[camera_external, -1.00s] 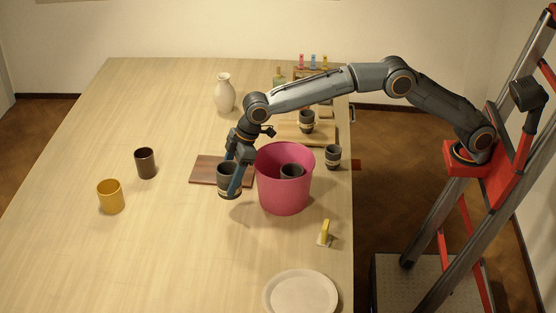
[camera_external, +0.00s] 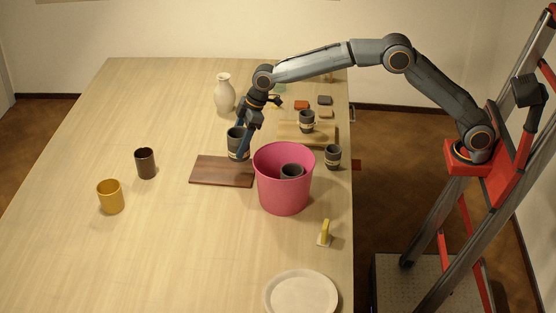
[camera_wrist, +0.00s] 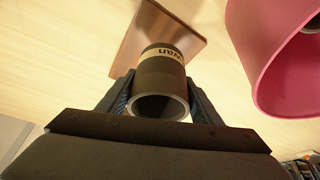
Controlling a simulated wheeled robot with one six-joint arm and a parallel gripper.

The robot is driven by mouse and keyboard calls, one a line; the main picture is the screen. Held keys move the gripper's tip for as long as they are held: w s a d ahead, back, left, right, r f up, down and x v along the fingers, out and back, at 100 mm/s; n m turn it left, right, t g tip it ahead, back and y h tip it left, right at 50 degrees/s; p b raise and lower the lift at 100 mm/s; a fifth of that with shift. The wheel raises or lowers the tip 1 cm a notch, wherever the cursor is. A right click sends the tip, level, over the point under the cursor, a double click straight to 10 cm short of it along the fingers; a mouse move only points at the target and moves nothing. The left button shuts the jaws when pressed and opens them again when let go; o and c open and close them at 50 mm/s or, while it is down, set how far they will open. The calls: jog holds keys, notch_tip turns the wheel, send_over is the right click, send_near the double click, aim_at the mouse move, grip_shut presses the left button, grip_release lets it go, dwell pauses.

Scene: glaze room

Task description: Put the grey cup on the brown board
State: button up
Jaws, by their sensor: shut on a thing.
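My gripper (camera_external: 242,142) is shut on a grey cup (camera_external: 237,144) with a pale band, one finger on each side of it. The cup looks roughly upright at the far edge of the brown board (camera_external: 222,173) in the external view. Its height over the board is hard to tell. In the wrist view the held cup (camera_wrist: 162,72) shows its open rim toward the camera and lettering on its band. The board (camera_wrist: 138,30) lies behind the cup's far end there, with its top bare where visible.
A pink bucket (camera_external: 283,192) with a grey cup (camera_external: 291,171) in it stands close right of the board. Other grey cups (camera_external: 333,157) (camera_external: 306,121) stand beyond. A white vase (camera_external: 224,93) is behind; brown (camera_external: 146,163) and yellow (camera_external: 111,196) cups are left. The front left is clear.

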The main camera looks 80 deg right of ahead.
jog(key=shift+f+p, duration=0.8)
jog(key=shift+f, duration=2.15)
jog(key=shift+f, duration=0.2)
jog(key=o, duration=1.2)
jog(key=shift+o, duration=0.2)
jog(key=shift+s+r, duration=0.1)
jog(key=shift+r, duration=0.55)
jog(key=b+v, duration=0.3)
jog(key=v, duration=0.8)
jog(key=shift+s, duration=0.2)
